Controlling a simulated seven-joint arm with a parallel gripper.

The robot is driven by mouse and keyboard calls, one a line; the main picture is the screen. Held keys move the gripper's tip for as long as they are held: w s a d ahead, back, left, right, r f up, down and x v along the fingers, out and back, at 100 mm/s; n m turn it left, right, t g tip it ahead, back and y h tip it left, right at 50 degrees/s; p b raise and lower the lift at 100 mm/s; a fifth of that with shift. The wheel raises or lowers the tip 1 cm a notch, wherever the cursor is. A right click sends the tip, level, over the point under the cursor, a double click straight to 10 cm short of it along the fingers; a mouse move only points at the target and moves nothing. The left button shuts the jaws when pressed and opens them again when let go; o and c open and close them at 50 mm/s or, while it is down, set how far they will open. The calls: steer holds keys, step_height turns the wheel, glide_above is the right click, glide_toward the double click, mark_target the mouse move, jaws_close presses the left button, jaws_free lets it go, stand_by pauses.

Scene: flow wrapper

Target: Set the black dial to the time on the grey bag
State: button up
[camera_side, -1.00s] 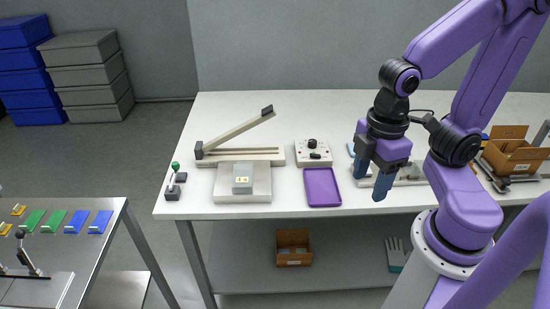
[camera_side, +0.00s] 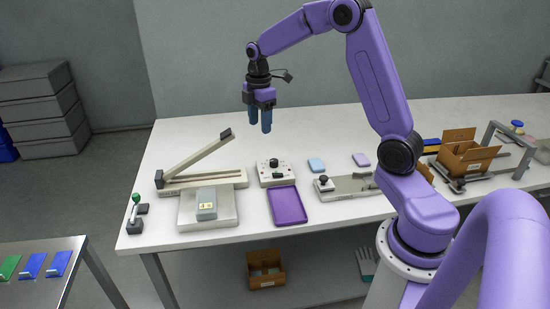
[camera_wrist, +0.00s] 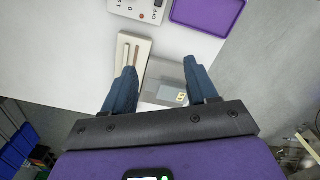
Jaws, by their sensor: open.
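The black dial (camera_side: 273,162) sits on top of a white control box (camera_side: 265,176) on the table. In the wrist view the box (camera_wrist: 128,10) is cut off by the top edge, with printed numbers and "OFF" showing. The dial's setting is too small to read. The grey bag (camera_side: 205,207) lies on a pale platform, with a small yellowish label whose figures I cannot read. It also shows in the wrist view (camera_wrist: 169,92), between my fingers in the picture. My gripper (camera_side: 259,126) is open and empty, raised above the table behind the control box.
A purple tray (camera_side: 288,206) lies in front of the control box. A hinged arm device (camera_side: 205,180) rises at the left, with a green-knobbed lever (camera_side: 135,208) beside it. A blue pad (camera_side: 316,165), a lilac pad (camera_side: 361,160) and a cardboard box (camera_side: 466,158) are to the right.

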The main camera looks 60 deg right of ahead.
glide_above(275, 160)
step_height(275, 160, down, 2)
step_height(275, 160, down, 18)
steer(key=shift+r, duration=0.25)
steer(key=c, duration=1.1)
